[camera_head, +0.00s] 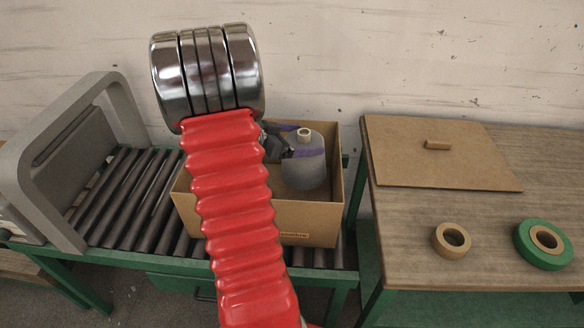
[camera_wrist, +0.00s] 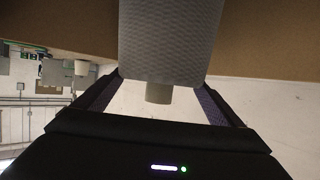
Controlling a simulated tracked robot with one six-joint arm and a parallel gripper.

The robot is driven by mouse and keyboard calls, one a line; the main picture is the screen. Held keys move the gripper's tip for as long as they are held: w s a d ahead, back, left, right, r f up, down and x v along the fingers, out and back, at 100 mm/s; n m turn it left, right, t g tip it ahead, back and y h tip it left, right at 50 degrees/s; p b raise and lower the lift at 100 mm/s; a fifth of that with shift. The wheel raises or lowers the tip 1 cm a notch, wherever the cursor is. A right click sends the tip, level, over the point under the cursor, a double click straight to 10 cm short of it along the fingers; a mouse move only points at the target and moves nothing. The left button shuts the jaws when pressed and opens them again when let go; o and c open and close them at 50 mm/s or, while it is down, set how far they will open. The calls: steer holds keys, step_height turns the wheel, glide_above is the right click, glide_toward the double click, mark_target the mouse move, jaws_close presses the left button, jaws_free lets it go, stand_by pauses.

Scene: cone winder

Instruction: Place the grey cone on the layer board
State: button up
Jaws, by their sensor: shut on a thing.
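The grey cone (camera_head: 306,172) is upright inside the open cardboard box in the head view, its narrow tip on top. My gripper (camera_head: 288,148) is shut on its upper part from the left. In the wrist view the cone (camera_wrist: 170,45) appears upside down between the two fingers of my gripper (camera_wrist: 158,92). Whether its base touches the surface below cannot be told. A flat brown board (camera_head: 400,166) with a small block on it lies on the table at right. Whether a layer board lies inside the box cannot be told; my red arm hides much of the box.
The cardboard box (camera_head: 308,228) stands on a roller conveyor (camera_head: 128,205) with a grey arch (camera_head: 72,140) at left. The wooden table (camera_head: 400,225) carries a tan tape roll (camera_head: 437,246) and a green ring (camera_head: 524,249).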

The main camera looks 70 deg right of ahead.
steer(key=shift+f, duration=1.8)
steer(key=shift+f, duration=1.9)
steer(key=o, duration=1.8)
steer(key=shift+f, duration=0.1)
steer(key=shift+o, duration=0.2)
steer(key=shift+a, duration=0.1)
steer(key=v, duration=0.7)
steer(key=shift+w, duration=0.2)
